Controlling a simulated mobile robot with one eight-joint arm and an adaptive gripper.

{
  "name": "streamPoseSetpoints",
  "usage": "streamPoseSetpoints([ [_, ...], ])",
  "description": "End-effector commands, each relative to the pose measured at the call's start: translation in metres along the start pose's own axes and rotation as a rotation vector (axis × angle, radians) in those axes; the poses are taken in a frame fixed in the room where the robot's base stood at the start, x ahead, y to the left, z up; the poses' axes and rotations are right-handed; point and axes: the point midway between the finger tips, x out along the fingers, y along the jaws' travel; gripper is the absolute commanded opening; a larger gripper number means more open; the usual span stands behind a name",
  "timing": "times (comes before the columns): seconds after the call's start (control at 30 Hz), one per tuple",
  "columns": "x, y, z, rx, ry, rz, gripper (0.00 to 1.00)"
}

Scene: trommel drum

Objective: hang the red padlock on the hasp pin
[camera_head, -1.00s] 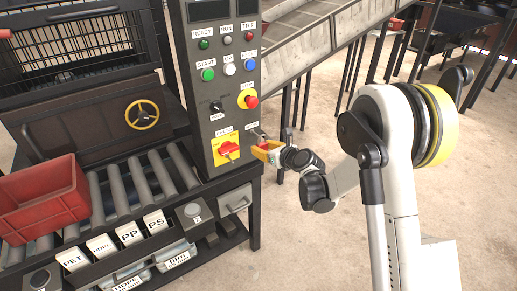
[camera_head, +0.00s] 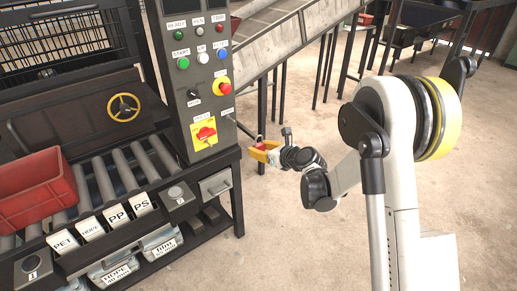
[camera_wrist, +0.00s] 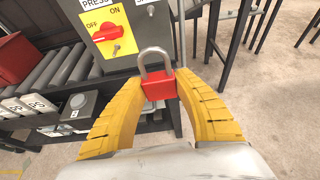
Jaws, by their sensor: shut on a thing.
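My gripper (camera_head: 262,152) has yellow fingers and is shut on the red padlock (camera_wrist: 159,84). In the wrist view the padlock sits between the fingertips, with its grey shackle (camera_wrist: 155,58) pointing up, away from the palm. In the head view the gripper is right of the control panel, apart from it. The panel carries a red rotary switch (camera_head: 206,134) on a yellow plate. In the wrist view a small metal stub (camera_wrist: 116,48) shows below the switch, and another (camera_wrist: 151,11) below a label at upper right. I cannot tell which is the hasp pin.
The control panel (camera_head: 186,75) stands behind and left of my gripper. A roller bench with a red crate (camera_head: 35,188) and label cards (camera_head: 117,213) fills the left. A sloped conveyor (camera_head: 290,38) runs behind. Open floor (camera_head: 300,235) lies below and right of the gripper.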

Motion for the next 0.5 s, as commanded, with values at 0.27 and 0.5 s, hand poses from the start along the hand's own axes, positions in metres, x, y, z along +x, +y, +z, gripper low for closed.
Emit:
streamPoseSetpoints([
  [0.27, -0.0012, 0.0, 0.003, 0.0, 0.0, 0.0, 0.02],
  [0.5, -0.003, 0.0, 0.0075, 0.0, 0.0, 0.0, 0.02],
])
